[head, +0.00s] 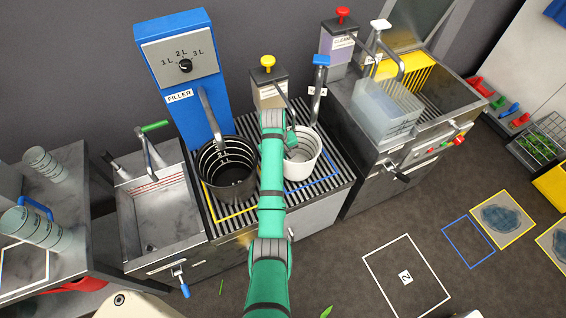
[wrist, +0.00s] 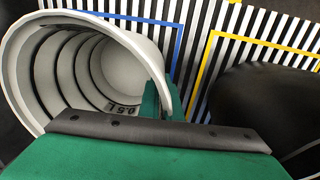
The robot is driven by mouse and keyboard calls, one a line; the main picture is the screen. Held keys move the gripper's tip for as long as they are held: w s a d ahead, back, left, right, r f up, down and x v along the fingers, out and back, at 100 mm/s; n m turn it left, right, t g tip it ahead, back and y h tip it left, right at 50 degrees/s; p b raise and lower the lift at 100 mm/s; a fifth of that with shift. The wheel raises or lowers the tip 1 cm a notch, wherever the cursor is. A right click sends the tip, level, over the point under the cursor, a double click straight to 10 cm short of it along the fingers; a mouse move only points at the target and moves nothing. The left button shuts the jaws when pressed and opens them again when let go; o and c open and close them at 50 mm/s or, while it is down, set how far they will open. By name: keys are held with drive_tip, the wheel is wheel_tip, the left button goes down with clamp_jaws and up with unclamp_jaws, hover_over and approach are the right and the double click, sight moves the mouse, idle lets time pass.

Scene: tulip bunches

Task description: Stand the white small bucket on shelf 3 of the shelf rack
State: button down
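The white small bucket (head: 302,168) stands on the striped grate at the right of the black bucket. In the wrist view the white small bucket (wrist: 100,70) fills the left side, its mouth facing the camera, with dark rings and a "0.5 L" mark inside. My gripper (head: 291,137) is at the bucket's near left rim. In the wrist view its green fingers (wrist: 165,97) lie close together on both sides of the rim, shut on the bucket wall. No shelf marked 3 can be made out.
The black bucket (head: 228,168) stands close left, under the blue filler (head: 185,75). A steel sink (head: 160,210) is left of the grate (head: 318,195). A grey bench (head: 75,240) with stacked containers is far left. A clear container (head: 388,108) stands right. Floor mats lie lower right.

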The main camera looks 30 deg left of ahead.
drive_tip(key=shift+d+f, duration=0.1)
drive_tip(key=shift+f, duration=0.25)
drive_tip(key=shift+f, duration=0.1)
drive_tip(key=c, duration=2)
unclamp_jaws()
